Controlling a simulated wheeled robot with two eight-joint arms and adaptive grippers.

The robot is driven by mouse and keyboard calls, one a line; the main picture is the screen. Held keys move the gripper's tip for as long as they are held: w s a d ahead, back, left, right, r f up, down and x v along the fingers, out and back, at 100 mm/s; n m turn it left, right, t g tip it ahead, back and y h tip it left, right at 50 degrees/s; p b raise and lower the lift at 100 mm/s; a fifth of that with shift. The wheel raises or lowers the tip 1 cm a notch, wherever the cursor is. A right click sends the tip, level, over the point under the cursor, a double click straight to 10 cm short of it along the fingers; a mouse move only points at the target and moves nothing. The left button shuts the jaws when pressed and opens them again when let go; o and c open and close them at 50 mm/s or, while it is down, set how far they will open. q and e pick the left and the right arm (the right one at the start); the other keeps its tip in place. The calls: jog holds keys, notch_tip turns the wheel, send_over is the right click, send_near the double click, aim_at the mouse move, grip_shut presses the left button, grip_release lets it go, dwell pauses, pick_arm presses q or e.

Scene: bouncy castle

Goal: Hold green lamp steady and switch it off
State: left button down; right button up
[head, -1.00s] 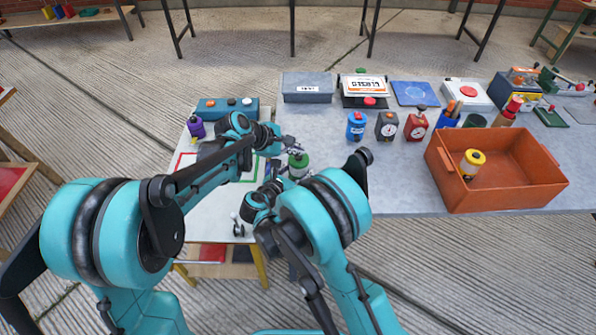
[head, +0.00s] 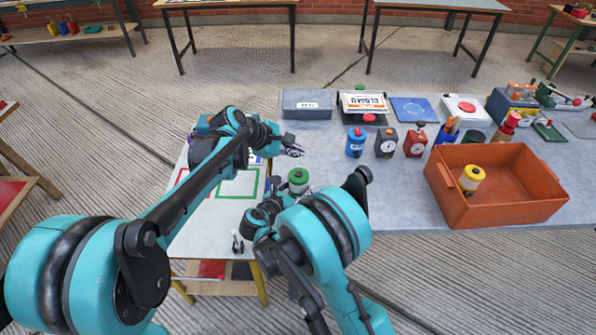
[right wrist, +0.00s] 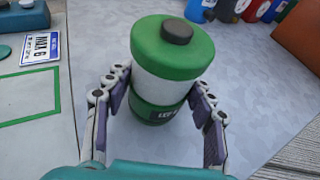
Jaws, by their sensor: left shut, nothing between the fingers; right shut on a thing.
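The green lamp (head: 298,180) stands upright near the left edge of the grey table. In the right wrist view the lamp (right wrist: 172,50) has a green cap with a dark round button on top, a white middle and a green base with a partly hidden label. My right gripper (right wrist: 163,100) is shut on it, one finger on each side. In the head view this gripper (head: 284,190) is partly hidden by its arm. My left gripper (head: 291,149) is shut and empty, beyond the lamp and apart from it. I cannot tell whether the lamp is lit.
An orange crate (head: 452,204) holding a yellow lamp (head: 471,179) stands to the right. Blue, dark and red canisters (head: 414,141) stand behind, with a grey box (head: 307,115). A white side table (head: 205,235) with a green outlined square adjoins left. Grey tabletop before the canisters is clear.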

jog(key=o, duration=1.6)
jog(key=shift+c, duration=0.2)
